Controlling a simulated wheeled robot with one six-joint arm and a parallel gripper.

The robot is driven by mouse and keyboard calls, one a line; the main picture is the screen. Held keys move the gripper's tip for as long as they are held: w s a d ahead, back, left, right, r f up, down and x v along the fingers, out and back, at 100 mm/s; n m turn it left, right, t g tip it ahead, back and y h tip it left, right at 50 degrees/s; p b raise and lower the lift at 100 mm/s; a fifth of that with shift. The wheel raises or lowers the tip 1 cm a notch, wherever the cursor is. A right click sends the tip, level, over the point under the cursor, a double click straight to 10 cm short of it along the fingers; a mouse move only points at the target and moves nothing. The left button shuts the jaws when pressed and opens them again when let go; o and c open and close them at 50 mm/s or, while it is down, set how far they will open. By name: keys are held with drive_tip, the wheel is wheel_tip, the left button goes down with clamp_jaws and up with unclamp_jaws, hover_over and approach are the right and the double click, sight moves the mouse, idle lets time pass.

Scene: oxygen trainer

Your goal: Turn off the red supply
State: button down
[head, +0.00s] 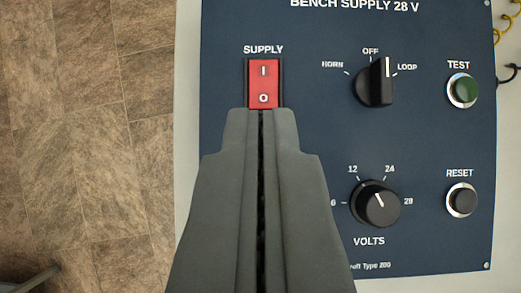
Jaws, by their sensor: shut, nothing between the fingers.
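The red supply rocker switch (263,83) sits on the blue panel under the label SUPPLY, with I at its top and O at its bottom. Its rocker tilt is hard to tell from this view. My gripper (261,113) is shut and empty. Its fingertips show just below the O end of the switch in the picture. I cannot tell whether they touch it or are above the panel.
The blue BENCH SUPPLY 28 V panel (310,130) holds a black selector knob (376,84), a volts knob (376,204), a green TEST button (463,91) and a dark RESET button (461,199). Yellow and black wires show at the right. Tiled floor (80,140) lies left.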

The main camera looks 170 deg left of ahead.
drive_tip(key=s+a+r, duration=0.1)
drive_tip(key=s+r, duration=0.3)
drive_tip(key=s, duration=0.1)
drive_tip(key=shift+s, duration=0.15)
drive_tip(key=shift+r, duration=0.1)
